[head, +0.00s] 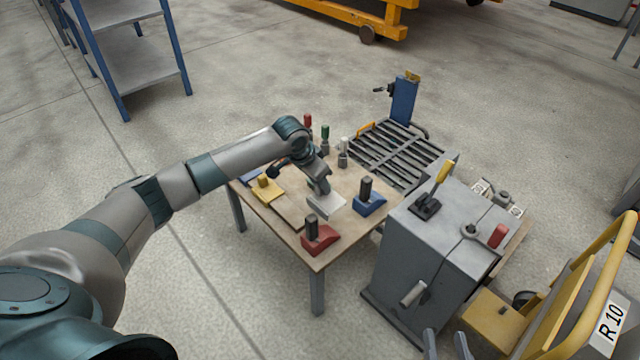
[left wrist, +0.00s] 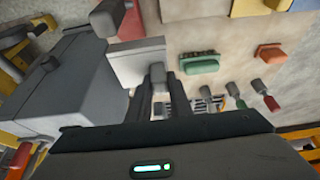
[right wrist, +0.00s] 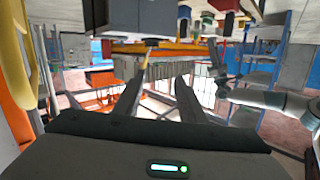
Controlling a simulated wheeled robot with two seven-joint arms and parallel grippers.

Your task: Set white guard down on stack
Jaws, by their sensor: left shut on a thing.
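The white guard (head: 326,205) is a pale flat plate with a grey upright handle (left wrist: 157,75). My left gripper (head: 318,188) is shut on that handle, over the front middle of the wooden table. The plate (left wrist: 138,62) also shows beyond the fingers in the left wrist view. I cannot tell whether its underside touches anything; no stack shows clearly beneath it.
A red guard (head: 320,238) stands nearer the table's front corner, a blue guard (head: 368,204) to the right, a yellow guard (head: 266,190) to the left. Red and green handled tools stand behind. A grey machine (head: 425,250) stands close to the table's right.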

